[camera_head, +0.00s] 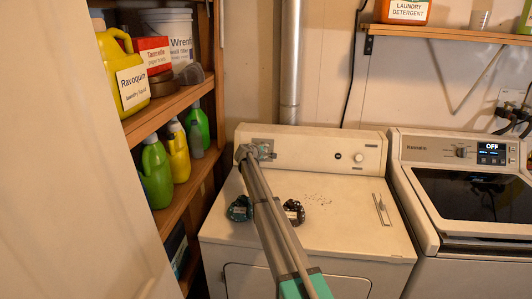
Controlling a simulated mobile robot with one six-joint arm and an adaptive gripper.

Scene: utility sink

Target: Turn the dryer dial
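The white dryer (345,222) stands in the middle with a raised control panel (310,145) along its back. A small round pale knob (359,158) and a dark button (338,155) are on the panel's right half. A grey plate (263,143) with a dial-like part is on the panel's left end. The far end of my arm, with my gripper (262,152), is in front of this plate and partly hides it. I cannot tell whether it touches the dial. The fingers are too small to read as open or shut.
A washer (465,235) with a dark glass lid and an "OFF" display stands close on the right. Wooden shelves (170,108) with bottles and a bucket stand on the left. A thin metal item (382,209) lies on the dryer top. A wall shelf (450,35) hangs above.

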